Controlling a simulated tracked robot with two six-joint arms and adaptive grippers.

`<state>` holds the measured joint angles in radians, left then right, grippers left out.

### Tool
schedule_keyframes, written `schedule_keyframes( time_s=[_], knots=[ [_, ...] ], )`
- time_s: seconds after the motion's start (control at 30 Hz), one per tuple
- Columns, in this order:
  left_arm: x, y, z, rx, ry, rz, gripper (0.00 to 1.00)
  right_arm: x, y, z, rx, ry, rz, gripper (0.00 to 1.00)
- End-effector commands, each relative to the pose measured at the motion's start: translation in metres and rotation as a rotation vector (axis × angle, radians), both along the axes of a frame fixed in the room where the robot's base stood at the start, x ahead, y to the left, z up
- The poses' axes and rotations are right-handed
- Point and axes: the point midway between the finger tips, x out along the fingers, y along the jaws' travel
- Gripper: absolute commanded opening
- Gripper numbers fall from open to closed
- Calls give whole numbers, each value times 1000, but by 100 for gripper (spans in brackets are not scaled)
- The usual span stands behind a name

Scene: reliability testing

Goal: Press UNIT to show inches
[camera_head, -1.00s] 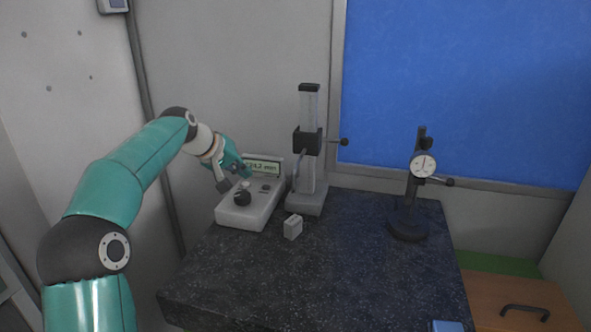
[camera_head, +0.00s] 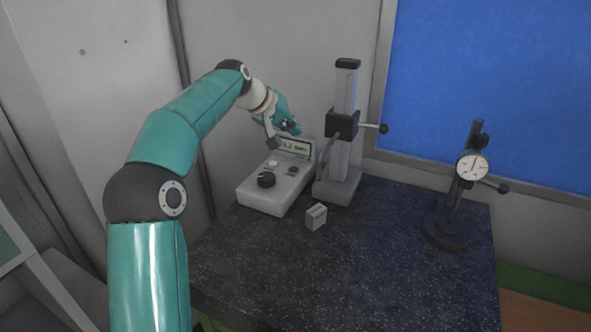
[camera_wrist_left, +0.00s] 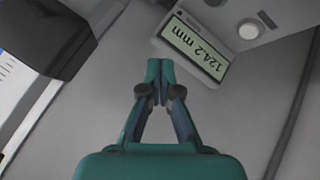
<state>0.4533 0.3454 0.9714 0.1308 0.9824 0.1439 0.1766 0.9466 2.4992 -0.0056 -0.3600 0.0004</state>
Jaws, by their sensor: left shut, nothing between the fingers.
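The grey readout box (camera_head: 262,200) stands at the back left of the granite table. Its display (camera_head: 294,147) shows upside down in the left wrist view (camera_wrist_left: 192,48) and reads 124.2 mm. On its top are a black knob (camera_head: 266,180), a white button (camera_head: 273,163), which also shows in the left wrist view (camera_wrist_left: 249,30), and a dark button (camera_head: 292,170). Their labels are too small to read. My left gripper (camera_head: 293,128) is above the display, apart from the buttons; its fingertips (camera_wrist_left: 160,70) are shut and empty. My right gripper is not in view.
A height stand with a column (camera_head: 345,90) and side lever stands close right of the box. A small grey block (camera_head: 316,217) lies in front of it. A dial gauge (camera_head: 472,167) stands at the right. The table's front middle (camera_head: 350,275) is clear.

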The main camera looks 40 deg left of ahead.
Motion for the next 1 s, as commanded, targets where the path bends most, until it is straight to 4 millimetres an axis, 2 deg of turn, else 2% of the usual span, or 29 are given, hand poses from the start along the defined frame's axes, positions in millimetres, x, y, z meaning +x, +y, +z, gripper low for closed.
schedule_keyframes(
  time_s=[0.17, 0.4, 0.6, 0.77, 1.0],
  knots=[
    [0, 0, -18, -1, 1, 0, 0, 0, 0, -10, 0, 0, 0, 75],
    [0, 0, -54, -1, -1, -1, 0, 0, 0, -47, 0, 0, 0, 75],
    [0, 0, -75, 0, -1, 0, 0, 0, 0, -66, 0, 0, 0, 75],
    [0, 0, -82, 0, -1, 0, 0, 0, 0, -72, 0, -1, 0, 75],
    [0, 0, -82, 0, -1, 0, 0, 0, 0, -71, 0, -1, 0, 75]
  ],
)
